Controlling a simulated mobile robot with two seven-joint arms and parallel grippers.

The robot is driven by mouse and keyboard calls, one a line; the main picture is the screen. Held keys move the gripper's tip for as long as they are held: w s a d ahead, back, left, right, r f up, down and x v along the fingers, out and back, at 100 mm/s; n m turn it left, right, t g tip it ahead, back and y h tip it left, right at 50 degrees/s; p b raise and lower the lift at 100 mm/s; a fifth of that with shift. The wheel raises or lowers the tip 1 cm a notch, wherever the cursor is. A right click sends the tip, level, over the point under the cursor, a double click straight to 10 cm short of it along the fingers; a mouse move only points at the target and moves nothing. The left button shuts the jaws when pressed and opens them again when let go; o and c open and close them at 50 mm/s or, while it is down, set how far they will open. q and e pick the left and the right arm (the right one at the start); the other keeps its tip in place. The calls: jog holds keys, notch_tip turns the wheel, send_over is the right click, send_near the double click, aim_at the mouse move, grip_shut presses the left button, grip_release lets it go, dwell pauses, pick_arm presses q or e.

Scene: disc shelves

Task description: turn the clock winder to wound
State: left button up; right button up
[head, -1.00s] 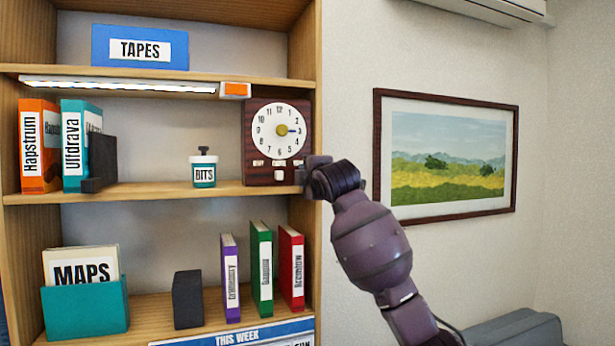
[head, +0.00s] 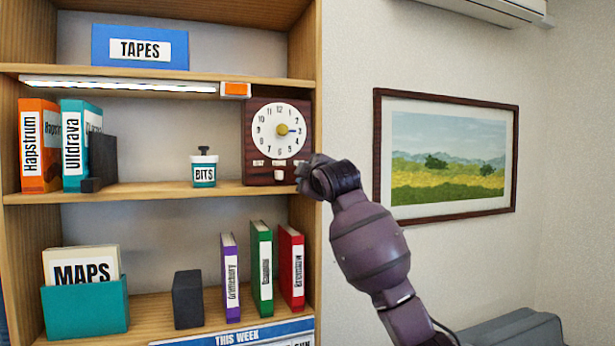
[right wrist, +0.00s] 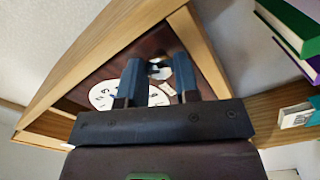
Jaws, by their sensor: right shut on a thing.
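The dark wooden clock (head: 251,140) stands at the right end of the middle shelf, with a white dial (head: 270,118) and a yellow centre knob. A row of small labels and a white tab (head: 279,175) sit below the dial; I cannot read the labels surely. My right gripper (head: 303,172) is at the clock's lower right corner and hides that part in the head view. In the right wrist view its two fingers (right wrist: 157,65) stand either side of the winder (right wrist: 157,70), a small knob on a pale disc, and hold it. My left gripper is not in view.
A bits jar (head: 204,170) stands left of the clock. The shelf's right side panel (head: 304,215) is close to my right wrist. Several books (head: 262,270) stand on the shelf below. A framed picture (head: 446,154) hangs on the wall to the right.

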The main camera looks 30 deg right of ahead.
jog(key=shift+m, duration=15.2)
jog(key=shift+f+m, duration=0.1)
jog(key=shift+m, duration=0.2)
jog(key=o, duration=0.9)
